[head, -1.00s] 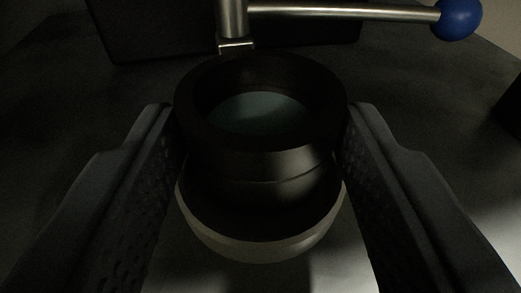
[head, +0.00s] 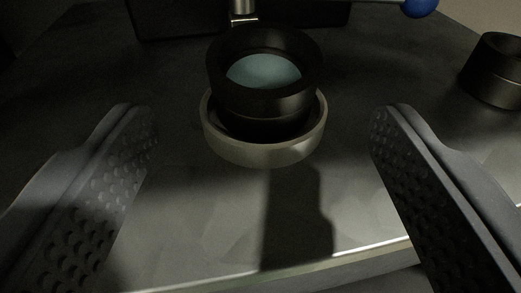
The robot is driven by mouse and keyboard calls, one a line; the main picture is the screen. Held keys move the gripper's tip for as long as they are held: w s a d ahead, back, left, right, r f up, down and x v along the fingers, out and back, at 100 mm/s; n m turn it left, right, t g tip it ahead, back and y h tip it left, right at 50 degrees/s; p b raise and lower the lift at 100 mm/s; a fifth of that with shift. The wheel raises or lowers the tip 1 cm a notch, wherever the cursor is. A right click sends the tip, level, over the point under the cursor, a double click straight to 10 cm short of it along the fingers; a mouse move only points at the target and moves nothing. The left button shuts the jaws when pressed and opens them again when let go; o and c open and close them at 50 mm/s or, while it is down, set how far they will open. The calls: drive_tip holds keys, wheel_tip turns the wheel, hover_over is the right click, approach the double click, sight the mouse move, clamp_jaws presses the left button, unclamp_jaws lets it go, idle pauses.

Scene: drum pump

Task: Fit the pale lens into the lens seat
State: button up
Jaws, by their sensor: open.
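The pale lens (head: 263,71) shows as a bluish-grey glass disc inside a thick black ring-shaped housing (head: 265,108). The housing stands in a light grey round seat (head: 265,153) on the dark work surface, and looks slightly tilted in this view. How deep it sits in the seat is hidden by the rim. My gripper (head: 257,112) is open, with one textured finger to the left and one to the right. The fingers are nearer to the camera than the seat and apart from the lens housing. Nothing is between the fingertips in contact with them.
A dark cylindrical piece (head: 494,75) stands at the right edge. A metal post (head: 243,10) and a blue ball knob (head: 420,8) are at the back, before a dark box (head: 170,20). The surface's front edge (head: 340,262) runs below the seat. The surface between is clear.

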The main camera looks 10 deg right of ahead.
drive_tip(key=b+v, duration=0.2)
drive_tip(key=v, duration=0.5)
drive_tip(key=shift+s, duration=0.15)
drive_tip(key=s+d+r+n+y, duration=0.1)
drive_tip(key=s+r, duration=0.2)
drive_tip(key=s, duration=1)
drive_tip(key=s+d+r+n+y, duration=0.1)
drive_tip(key=s+d+r+y, duration=0.1)
drive_tip(key=s, duration=1.2)
drive_tip(key=shift+r+n+y, duration=0.3)
drive_tip(key=shift+r, duration=0.05)
drive_tip(key=shift+a, duration=0.1)
